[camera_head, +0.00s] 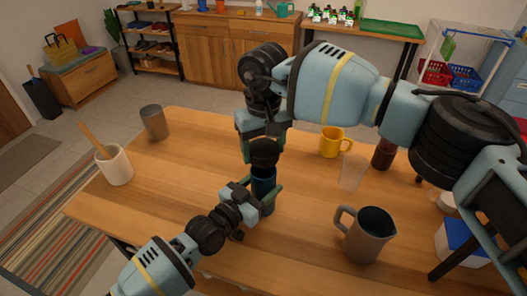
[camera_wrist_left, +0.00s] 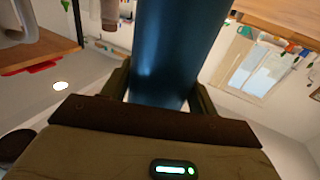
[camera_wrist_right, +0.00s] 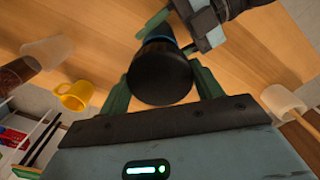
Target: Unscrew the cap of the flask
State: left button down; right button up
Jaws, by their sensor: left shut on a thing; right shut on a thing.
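The flask (camera_head: 264,186) stands upright near the middle of the wooden table, with a dark blue body and a black cap (camera_head: 264,155). My left gripper (camera_head: 264,196) reaches in from the lower left and is shut on the body. The left wrist view shows the blue flask body (camera_wrist_left: 172,50) between its fingers. My right gripper (camera_wrist_right: 163,72) comes down from above and is shut around the cap. The right wrist view shows the black cap (camera_wrist_right: 160,78) between its green fingers. The cap appears to sit on the flask; the joint between them is partly hidden.
A grey pitcher (camera_head: 368,238) stands right of the flask. A yellow mug (camera_head: 331,142), a clear glass (camera_head: 352,173) and a dark red jar (camera_head: 383,154) stand behind and right. A white crock (camera_head: 116,167) and a grey cup (camera_head: 154,122) are left. The table between is clear.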

notch_tip(320, 180, up, 2)
jog(key=shift+r, duration=0.15)
pick_arm(q)
jog(key=shift+c, duration=1.8)
grip_release()
jog(key=v, duration=1.2)
pick_arm(e)
jog(key=shift+f, duration=0.2)
